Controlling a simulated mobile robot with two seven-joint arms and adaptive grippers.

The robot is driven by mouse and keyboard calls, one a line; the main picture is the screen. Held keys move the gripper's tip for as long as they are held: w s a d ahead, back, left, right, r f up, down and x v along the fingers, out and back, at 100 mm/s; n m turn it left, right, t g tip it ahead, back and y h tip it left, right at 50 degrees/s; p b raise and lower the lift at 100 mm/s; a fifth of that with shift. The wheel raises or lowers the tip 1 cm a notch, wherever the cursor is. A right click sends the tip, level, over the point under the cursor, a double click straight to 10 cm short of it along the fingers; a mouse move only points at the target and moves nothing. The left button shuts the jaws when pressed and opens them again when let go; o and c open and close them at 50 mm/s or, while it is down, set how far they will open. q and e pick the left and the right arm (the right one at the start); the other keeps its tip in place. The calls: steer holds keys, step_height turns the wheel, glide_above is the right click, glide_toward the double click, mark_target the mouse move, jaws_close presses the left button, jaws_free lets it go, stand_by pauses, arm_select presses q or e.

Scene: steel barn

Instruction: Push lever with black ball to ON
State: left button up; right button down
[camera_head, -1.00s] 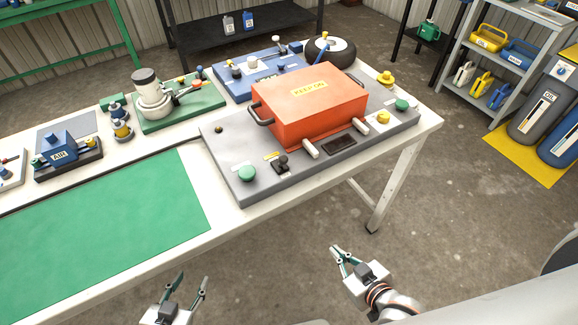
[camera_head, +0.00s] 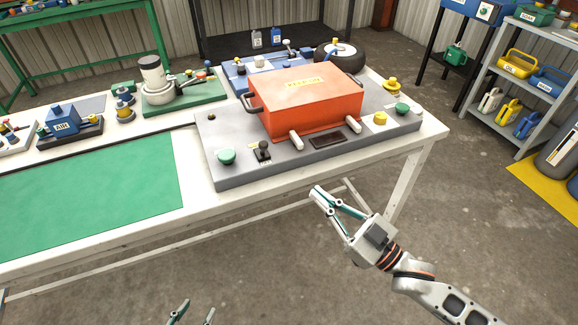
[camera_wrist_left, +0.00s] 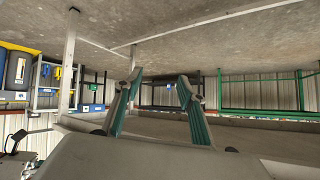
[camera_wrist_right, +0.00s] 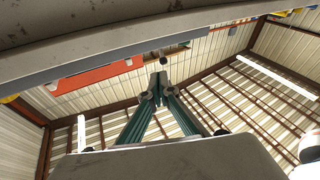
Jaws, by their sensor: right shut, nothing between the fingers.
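The lever with the black ball (camera_head: 263,148) stands on the front left of the grey panel (camera_head: 228,178), between a green button (camera_head: 226,157) and the orange box (camera_head: 312,105). Its lettering is too small to read. The ball also shows in the right wrist view (camera_wrist_right: 163,60), upside down beyond the fingertips. My right gripper (camera_head: 318,192) is shut and empty, in front of the panel's edge, to the right of and nearer than the lever, apart from it. My left gripper (camera_head: 193,313) is open and empty at the bottom of the head view, well clear of the table.
A yellow button (camera_head: 380,118) and another green button (camera_head: 402,109) sit on the panel's right. A green mat (camera_head: 90,205) lies left. The floor before the table is clear.

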glide_toward(263, 149)
steer(key=shift+n+y, duration=0.3)
steer(key=shift+y, duration=0.1)
steer(key=x, duration=0.3)
steer(key=w+x, duration=0.1)
steer(key=x, duration=0.1)
steer(key=shift+d+f, duration=0.15)
steer(key=shift+d, duration=0.15)
steer(key=shift+w+a, duration=0.2)
steer(key=shift+w, duration=0.05)
steer(key=shift+w+a, duration=0.15)
steer(key=shift+a, duration=0.05)
arm_select(q)
steer(key=shift+s+d, duration=0.15)
steer(key=shift+d, duration=0.15)
steer(key=shift+r, duration=0.15)
arm_select(e)
steer(key=shift+r, duration=0.25)
